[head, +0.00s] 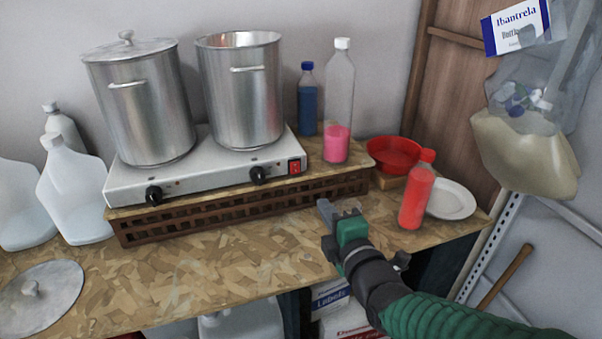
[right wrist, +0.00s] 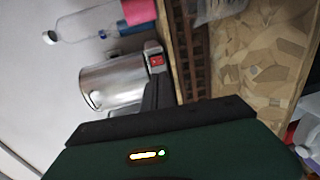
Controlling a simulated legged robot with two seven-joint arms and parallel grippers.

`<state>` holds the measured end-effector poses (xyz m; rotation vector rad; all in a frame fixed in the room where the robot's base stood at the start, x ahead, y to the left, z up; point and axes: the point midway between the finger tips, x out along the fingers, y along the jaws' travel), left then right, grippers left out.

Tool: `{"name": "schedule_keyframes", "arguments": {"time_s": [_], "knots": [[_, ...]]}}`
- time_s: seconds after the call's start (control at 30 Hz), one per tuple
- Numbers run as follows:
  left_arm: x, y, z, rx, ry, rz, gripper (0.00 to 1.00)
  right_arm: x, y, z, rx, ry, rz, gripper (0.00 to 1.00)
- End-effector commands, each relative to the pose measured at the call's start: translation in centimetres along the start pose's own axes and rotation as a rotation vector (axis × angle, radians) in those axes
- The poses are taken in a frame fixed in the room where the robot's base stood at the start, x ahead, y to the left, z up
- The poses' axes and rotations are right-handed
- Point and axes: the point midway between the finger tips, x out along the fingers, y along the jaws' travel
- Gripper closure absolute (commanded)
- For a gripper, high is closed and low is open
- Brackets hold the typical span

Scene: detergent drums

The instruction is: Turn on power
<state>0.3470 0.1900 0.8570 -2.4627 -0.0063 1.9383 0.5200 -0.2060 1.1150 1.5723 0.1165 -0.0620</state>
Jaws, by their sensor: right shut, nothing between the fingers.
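A white double hot plate (head: 215,172) stands on a brown lattice crate on the chipboard table. It has two black knobs (head: 154,195) on its front and a red power switch (head: 295,167) at the front right corner. The switch also shows in the right wrist view (right wrist: 157,60), just beyond my fingers. My right gripper (head: 338,212) is shut and empty, in front of the crate, lower and to the right of the switch in the head view, apart from it. It also shows in the right wrist view (right wrist: 157,92). My left gripper is not in view.
Two steel pots (head: 241,90) stand on the plates. A bottle with pink liquid (head: 337,110), a blue bottle (head: 307,105), a red bowl (head: 393,154) and a red bottle (head: 416,195) stand to the right. A pot lid (head: 45,300) lies front left. The table front is clear.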

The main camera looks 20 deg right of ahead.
Motion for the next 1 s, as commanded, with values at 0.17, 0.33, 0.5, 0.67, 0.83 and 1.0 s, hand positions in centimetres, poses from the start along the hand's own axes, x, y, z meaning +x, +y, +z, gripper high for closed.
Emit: {"name": "schedule_keyframes", "arguments": {"time_s": [0.17, 0.33, 0.5, 0.67, 0.83, 1.0], "knots": [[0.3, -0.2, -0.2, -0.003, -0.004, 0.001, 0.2, 0.7, -0.2, -0.2, -0.002, 0.001, -0.005, 1.0], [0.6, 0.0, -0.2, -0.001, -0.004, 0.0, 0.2, 3.0, -0.4, -0.1, -0.001, 0.001, -0.008, 1.0], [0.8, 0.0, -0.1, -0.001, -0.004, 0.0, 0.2, 6.7, -0.4, 0.1, 0.0, -0.001, -0.008, 1.0], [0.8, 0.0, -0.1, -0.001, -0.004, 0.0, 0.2, 10.2, -0.4, 0.0, -0.001, 0.0, -0.008, 1.0], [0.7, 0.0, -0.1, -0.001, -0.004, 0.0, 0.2, 13.0, -0.3, 0.0, 0.001, 0.0, -0.006, 1.0], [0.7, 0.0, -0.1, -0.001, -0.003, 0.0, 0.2, 14.2, -0.3, 0.0, 0.002, 0.0, -0.006, 1.0]]}}
